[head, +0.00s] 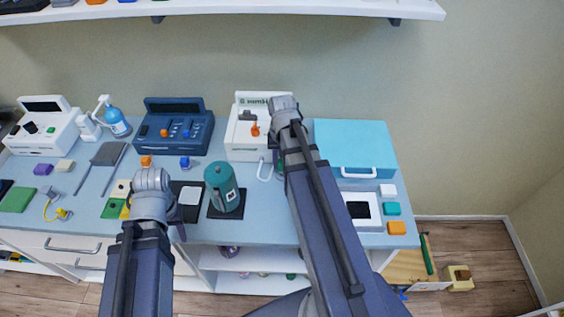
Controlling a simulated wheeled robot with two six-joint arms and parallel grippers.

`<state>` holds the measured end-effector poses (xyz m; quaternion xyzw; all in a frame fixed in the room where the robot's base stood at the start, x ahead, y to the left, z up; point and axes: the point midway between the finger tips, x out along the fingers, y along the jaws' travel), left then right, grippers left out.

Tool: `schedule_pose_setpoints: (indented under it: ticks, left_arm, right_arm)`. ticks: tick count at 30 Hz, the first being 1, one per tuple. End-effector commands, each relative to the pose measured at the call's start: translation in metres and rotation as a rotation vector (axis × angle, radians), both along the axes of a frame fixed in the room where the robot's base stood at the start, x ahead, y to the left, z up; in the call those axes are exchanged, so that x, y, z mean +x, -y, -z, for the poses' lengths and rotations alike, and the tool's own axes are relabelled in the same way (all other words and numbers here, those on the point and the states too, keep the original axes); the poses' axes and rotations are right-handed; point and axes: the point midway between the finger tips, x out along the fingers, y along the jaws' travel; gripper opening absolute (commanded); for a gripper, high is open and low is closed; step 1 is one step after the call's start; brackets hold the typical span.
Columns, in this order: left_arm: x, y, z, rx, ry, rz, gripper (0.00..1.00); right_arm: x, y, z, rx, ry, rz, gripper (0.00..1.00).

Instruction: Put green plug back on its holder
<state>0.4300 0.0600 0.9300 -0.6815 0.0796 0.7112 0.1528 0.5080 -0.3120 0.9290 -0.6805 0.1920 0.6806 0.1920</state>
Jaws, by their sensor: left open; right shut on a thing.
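The white device (242,143) stands at the back middle of the counter, with an orange plug (255,130) on its face. My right gripper (276,146) is over the right side of this device, mostly hidden behind my own arm. It is shut on what looks like the green plug (280,165), of which only a small green part shows below the gripper. I cannot tell whether the plug touches the device. My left gripper (179,220) is open and empty near the counter's front edge, left of the teal canister.
A teal canister (222,187) stands on a dark mat between my arms. A dark blue device (176,132) with orange and blue plugs is left of the white one. A light blue case (354,145) is to the right. A shelf (250,10) hangs above.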

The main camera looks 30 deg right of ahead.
Motion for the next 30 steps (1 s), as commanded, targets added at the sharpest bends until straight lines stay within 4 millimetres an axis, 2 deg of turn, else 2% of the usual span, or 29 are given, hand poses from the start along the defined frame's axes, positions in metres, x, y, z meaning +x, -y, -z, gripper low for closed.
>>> schedule_pose_setpoints:
  ticks: [30]
  left_arm:
    - [0.0,0.0,0.011,0.0,0.0,0.0,0.42]
  right_arm:
    - [0.0,0.0,0.011,0.0,0.0,0.0,0.03]
